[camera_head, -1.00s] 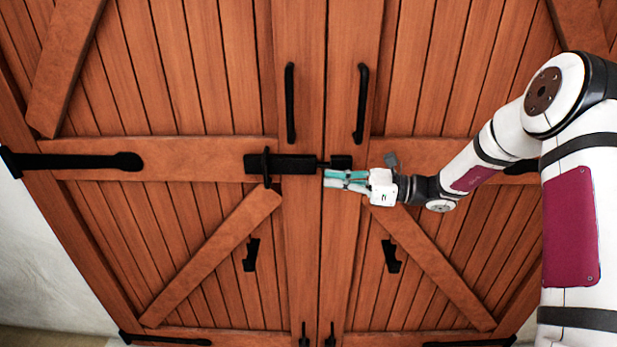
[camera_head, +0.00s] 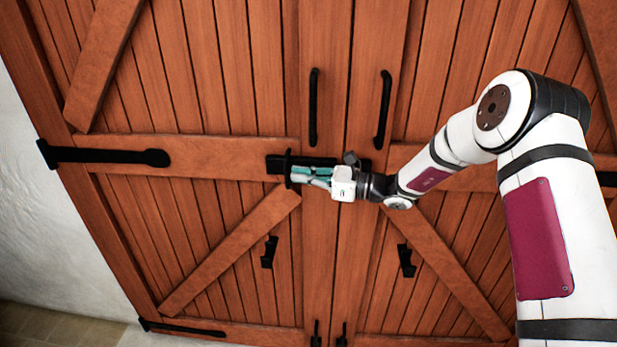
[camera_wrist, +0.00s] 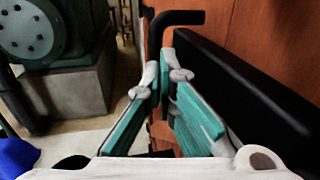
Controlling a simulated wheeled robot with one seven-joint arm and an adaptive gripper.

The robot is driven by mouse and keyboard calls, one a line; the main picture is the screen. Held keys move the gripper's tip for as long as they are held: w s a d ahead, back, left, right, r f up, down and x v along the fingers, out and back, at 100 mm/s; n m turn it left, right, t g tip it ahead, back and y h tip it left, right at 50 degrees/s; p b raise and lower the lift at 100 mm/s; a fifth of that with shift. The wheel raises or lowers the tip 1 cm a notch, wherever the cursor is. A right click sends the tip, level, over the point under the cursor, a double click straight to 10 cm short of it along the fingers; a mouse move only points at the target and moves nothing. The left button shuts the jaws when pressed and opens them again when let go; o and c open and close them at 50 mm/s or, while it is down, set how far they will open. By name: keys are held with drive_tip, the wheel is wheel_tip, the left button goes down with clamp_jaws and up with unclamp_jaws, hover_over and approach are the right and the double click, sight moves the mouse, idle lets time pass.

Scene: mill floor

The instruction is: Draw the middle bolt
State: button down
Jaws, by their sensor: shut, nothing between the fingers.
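The middle bolt is a black slide bolt on the double door's middle rail. Its plate (camera_head: 276,165) is on the left leaf, and its upright handle (camera_head: 288,166) stands near the plate's left end. My gripper (camera_head: 293,174) is shut and empty, lying across the bolt with teal fingers pointing left, tips close to the handle. In the wrist view, the bent black handle (camera_wrist: 182,18) shows just beyond the fingertips (camera_wrist: 165,75); whether they touch I cannot tell. The plate (camera_wrist: 240,85) runs along the right.
Two black pull handles (camera_head: 313,107) (camera_head: 383,110) stand above the bolt. Black brackets (camera_head: 269,252) (camera_head: 405,260) sit lower on each leaf. Small bolts (camera_head: 317,333) are at the bottom. The wrist view shows grey-green machinery (camera_wrist: 40,35) beyond, at left.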

sight(287, 176)
drive_tip(key=shift+a, duration=0.1)
drive_tip(key=x, duration=0.3)
drive_tip(key=s+x, duration=0.1)
drive_tip(key=x, duration=0.1)
drive_tip(key=shift+a+b, duration=0.2)
drive_tip(key=shift+b, duration=0.2)
drive_tip(key=v, duration=1.4)
drive_tip(key=shift+b, duration=0.35)
